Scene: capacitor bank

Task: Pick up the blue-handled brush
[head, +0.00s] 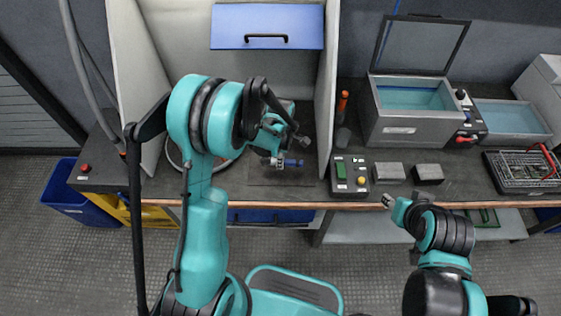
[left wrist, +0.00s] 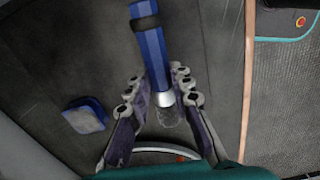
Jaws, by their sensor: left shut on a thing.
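The blue-handled brush (left wrist: 152,60) is in the left wrist view, its blue handle pointing up the picture and its silver collar between the fingers. In the head view its blue part (head: 293,163) shows beside the fingertips, over the dark bench top. My left gripper (head: 280,160) is shut on the brush; its two fingers (left wrist: 160,92) flank the collar in the left wrist view. The bristle end is blurred and partly hidden between the fingers. My right gripper (head: 388,201) is near the bench's front edge, away from the brush; its jaw opening is too small to judge.
A small control box (head: 349,176) and two grey blocks (head: 389,173) (head: 428,174) stand to the right. Grey booth walls (head: 326,85) flank the left work area. A blue-and-white block (left wrist: 85,116) lies left of the fingers in the left wrist view.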

